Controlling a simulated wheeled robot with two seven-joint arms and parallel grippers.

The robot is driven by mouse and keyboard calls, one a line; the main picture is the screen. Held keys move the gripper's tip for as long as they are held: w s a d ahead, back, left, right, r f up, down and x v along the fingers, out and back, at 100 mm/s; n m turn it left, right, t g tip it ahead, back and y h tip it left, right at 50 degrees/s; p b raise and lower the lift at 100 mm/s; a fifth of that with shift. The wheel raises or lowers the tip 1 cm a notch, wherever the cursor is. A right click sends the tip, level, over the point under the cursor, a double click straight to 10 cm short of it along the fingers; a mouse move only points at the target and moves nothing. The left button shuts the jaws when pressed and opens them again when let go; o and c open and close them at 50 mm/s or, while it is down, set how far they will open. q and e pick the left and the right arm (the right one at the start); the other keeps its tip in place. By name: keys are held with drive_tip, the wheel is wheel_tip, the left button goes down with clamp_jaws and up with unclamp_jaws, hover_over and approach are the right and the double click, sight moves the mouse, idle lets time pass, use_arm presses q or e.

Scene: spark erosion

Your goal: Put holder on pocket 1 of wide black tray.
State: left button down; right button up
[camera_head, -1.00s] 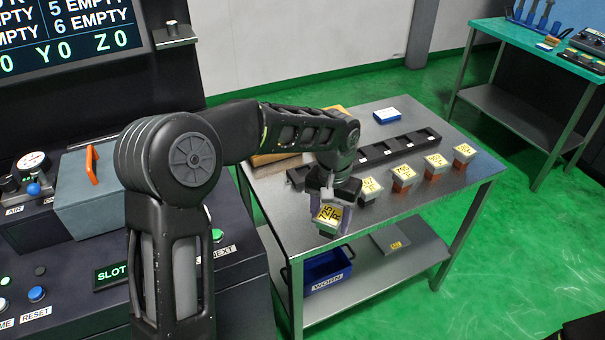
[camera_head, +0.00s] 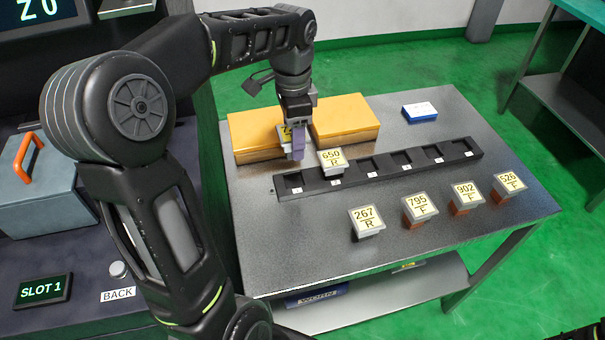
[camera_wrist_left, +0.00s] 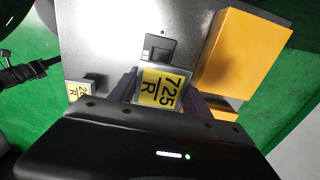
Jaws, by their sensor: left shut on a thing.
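The holder labelled 725 R (camera_wrist_left: 162,88) is in my left gripper (camera_head: 294,150), with its label facing the wrist camera. In the head view the gripper mostly covers this holder (camera_head: 284,133). The gripper is shut on it and hangs behind and above the left end of the wide black tray (camera_head: 400,168). The leftmost pocket (camera_head: 293,181) looks empty. A holder labelled 650 R (camera_head: 332,159) sits at the second pocket. In the left wrist view, the tray's end pocket (camera_wrist_left: 157,46) shows just beyond the held holder.
Two yellow boxes (camera_head: 345,117) stand behind the tray, close to the gripper. Several holders, including 267 R (camera_head: 367,220), stand in a row in front of it. A blue-and-white box (camera_head: 420,111) lies at the back. The table's front left is clear.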

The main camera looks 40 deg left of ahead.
use_arm(q)
drive_tip(key=shift+s+r, duration=0.1)
drive_tip(key=shift+f, duration=3.2)
drive_tip(key=shift+f, duration=1.9)
drive_tip(key=shift+f, duration=0.1)
drive_tip(key=shift+f, duration=0.1)
drive_tip(key=shift+c, duration=2.4)
unclamp_jaws()
